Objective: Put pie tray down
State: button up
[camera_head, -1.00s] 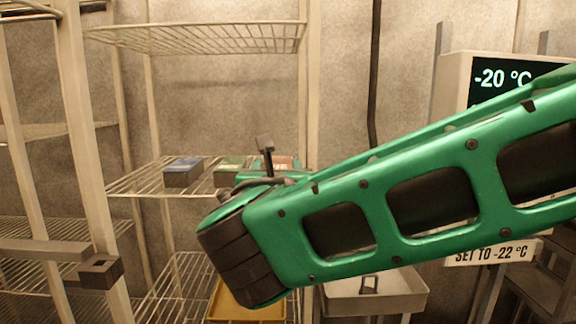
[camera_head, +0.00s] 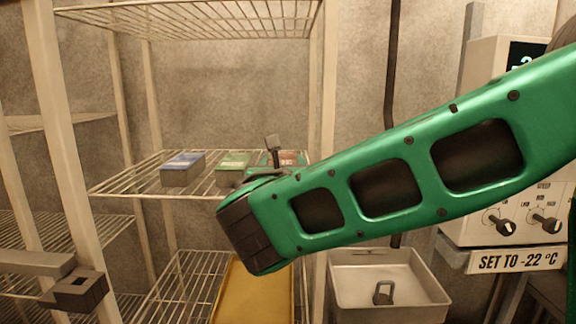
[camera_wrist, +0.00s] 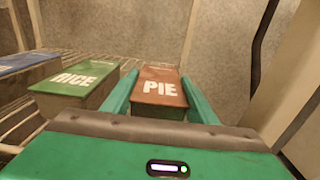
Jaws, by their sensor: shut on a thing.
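The pie tray (camera_wrist: 159,88) has a reddish-brown lid lettered PIE. In the wrist view it sits between the two green fingers of my gripper (camera_wrist: 160,92), which is shut on it. In the head view only a small part of the pie tray (camera_head: 290,158) shows at the right end of the middle wire shelf (camera_head: 125,184), beside the rice tray. My arm hides most of the gripper there. I cannot tell whether the tray's underside touches the shelf wires.
The green rice tray (camera_wrist: 75,80) stands just left of the pie tray, with a blue tray (camera_head: 182,168) further left. A rack post (camera_head: 322,100) is close on the right. A yellow tray (camera_head: 245,295) lies below, and a metal basin (camera_head: 385,290) stands at lower right.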

jog(key=shift+w+d+f, duration=0.1)
jog(key=shift+d, duration=0.45)
jog(key=shift+f, duration=0.15)
jog(key=o, duration=1.3)
jog(key=shift+d, duration=0.1)
jog(key=shift+f, duration=0.1)
